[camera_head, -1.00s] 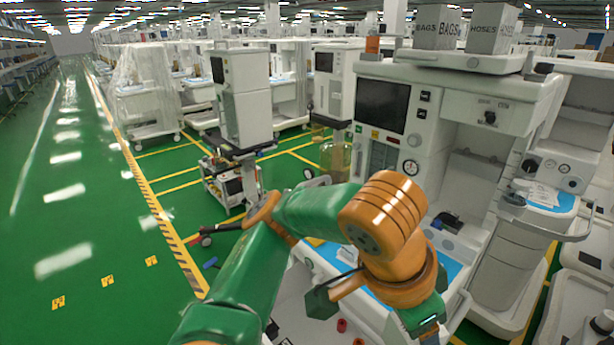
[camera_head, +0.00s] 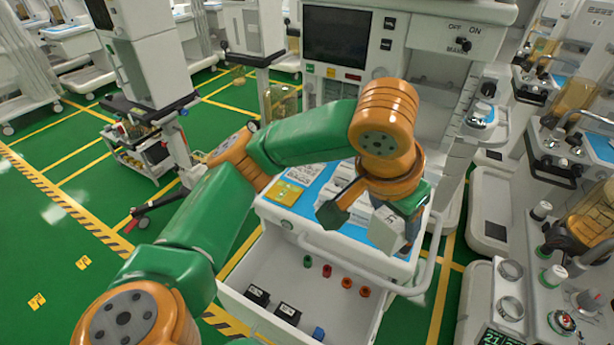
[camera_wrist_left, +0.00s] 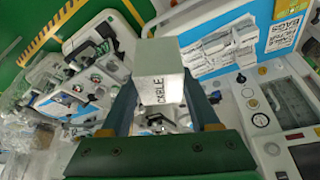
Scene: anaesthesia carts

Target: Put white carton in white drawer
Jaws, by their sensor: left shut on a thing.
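The white carton (camera_head: 387,230), marked CABLE in the left wrist view (camera_wrist_left: 160,72), is held between the fingers of my left gripper (camera_head: 402,212). The gripper is shut on it and holds it near the right front edge of the cart's blue work surface. The white drawer (camera_head: 236,293) is pulled open below that surface. The carton is above and to the right of the drawer's inside in the head view. Inside the drawer lie small black boxes (camera_head: 287,313), several coloured round pieces (camera_head: 347,283) and a blue piece (camera_head: 318,333). My right gripper is out of view.
The blue work surface (camera_head: 318,208) bears white packets (camera_head: 313,176) and a yellow packet (camera_head: 287,192). A white rail (camera_head: 425,275) curves round its front right. A cart with gauges (camera_head: 510,305) stands at the right. Much of the drawer's floor is bare.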

